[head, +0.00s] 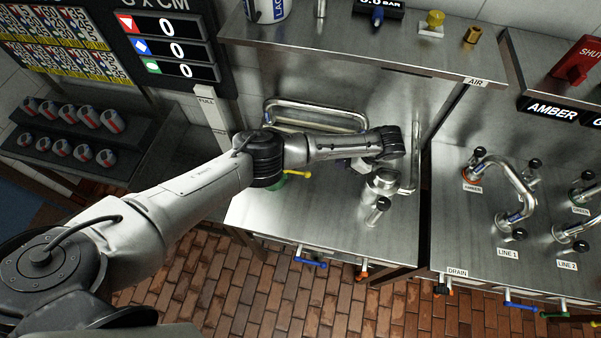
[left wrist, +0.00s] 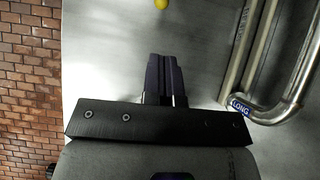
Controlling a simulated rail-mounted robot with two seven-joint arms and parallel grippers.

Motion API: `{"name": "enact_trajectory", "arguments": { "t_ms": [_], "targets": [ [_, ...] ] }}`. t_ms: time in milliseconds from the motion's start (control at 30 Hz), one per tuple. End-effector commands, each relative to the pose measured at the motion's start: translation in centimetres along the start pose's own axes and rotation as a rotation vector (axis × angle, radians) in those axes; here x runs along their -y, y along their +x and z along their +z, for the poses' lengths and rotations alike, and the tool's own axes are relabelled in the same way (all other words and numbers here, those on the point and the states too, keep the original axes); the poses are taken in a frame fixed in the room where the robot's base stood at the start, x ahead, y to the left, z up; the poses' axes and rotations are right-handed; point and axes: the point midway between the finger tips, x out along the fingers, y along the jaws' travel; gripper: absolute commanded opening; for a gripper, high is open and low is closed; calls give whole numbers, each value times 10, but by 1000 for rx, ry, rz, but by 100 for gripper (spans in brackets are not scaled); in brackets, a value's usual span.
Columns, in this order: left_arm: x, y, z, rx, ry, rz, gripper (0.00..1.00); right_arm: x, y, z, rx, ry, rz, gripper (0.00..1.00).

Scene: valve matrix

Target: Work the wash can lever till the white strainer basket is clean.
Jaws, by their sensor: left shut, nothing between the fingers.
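My left gripper (head: 345,163) is partly hidden under my own forearm, over the steel bench (head: 310,218). In the left wrist view its dark fingers (left wrist: 165,70) are together with nothing between them. A yellow lever-like handle (head: 298,174) sticks out beside a green object (head: 277,183), probably the wash can, mostly hidden behind my arm. A yellow tip (left wrist: 161,4) shows at the top edge of the left wrist view, ahead of and apart from the fingers. I cannot make out the white strainer basket. My right gripper is not in view.
Bent steel tubes (head: 318,116) lie at the bench's back; one labelled LONG (left wrist: 240,106) is right of the fingers. A metal fitting (head: 381,186) and a black-knobbed post (head: 377,211) stand near my wrist. A shelf (head: 360,50) overhangs. The bench's front is clear.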

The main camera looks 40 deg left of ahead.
Motion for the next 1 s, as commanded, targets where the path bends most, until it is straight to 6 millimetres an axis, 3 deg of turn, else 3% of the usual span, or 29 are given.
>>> {"name": "enact_trajectory", "arguments": {
  "t_ms": [233,667,767,867,1000],
  "targets": [
    [0,-14,0,1,0,1,0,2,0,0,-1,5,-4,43],
    [-4,-9,-1,6,5,8,0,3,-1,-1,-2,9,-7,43],
    [-16,9,-5,26,25,33,0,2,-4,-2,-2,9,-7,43],
    [-43,44,-11,64,62,81,0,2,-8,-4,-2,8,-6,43],
    [-102,107,-17,129,134,183,0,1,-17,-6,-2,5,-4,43]
  ]
}}
